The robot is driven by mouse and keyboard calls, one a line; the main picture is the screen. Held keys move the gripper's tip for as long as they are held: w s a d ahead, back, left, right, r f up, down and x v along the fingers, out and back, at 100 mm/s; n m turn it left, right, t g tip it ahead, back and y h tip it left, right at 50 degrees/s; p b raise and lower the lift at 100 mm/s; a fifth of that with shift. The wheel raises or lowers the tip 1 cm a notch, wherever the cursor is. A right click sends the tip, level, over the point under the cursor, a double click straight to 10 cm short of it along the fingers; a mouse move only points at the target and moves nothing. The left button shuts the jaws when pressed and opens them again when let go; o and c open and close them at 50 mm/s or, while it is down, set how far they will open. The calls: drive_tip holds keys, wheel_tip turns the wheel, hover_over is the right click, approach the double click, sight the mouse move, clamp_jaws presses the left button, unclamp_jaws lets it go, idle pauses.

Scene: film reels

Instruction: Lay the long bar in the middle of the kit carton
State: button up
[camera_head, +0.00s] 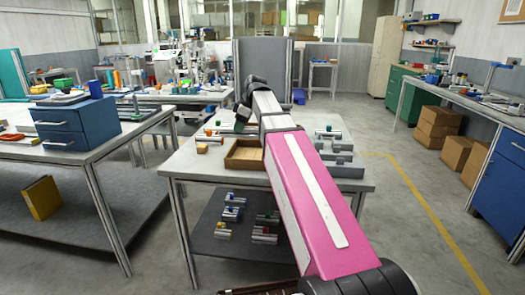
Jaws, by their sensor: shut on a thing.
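The kit carton is a shallow open brown box (231,168) on the near work table. Its visible inside looks bare, but my pink and white arm hides its right side. My gripper (242,114) is small and dark at the far end of the arm, above the table behind the carton. The fingers and the piece's ends are too small to make out clearly.
Several small metal fittings (333,133) lie on the table right of my arm, and more lie on the lower shelf (205,245). A blue drawer unit (75,125) stands on the left table. The right aisle floor is clear.

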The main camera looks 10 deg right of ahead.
drive_tip(key=d+f, duration=0.2)
drive_tip(key=d, duration=0.1)
drive_tip(key=w+d+f, duration=0.1)
drive_tip(key=d+f, duration=0.1)
drive_tip(key=d, duration=0.1)
drive_tip(key=d+f, duration=0.2)
drive_tip(key=d, duration=0.2)
drive_tip(key=shift+w+d+f, duration=0.1)
drive_tip(key=shift+w, duration=0.05)
drive_tip(key=shift+f, duration=1.95)
drive_tip(key=shift+f, duration=0.1)
drive_tip(key=o, duration=1.1)
drive_tip(key=v, duration=1.2)
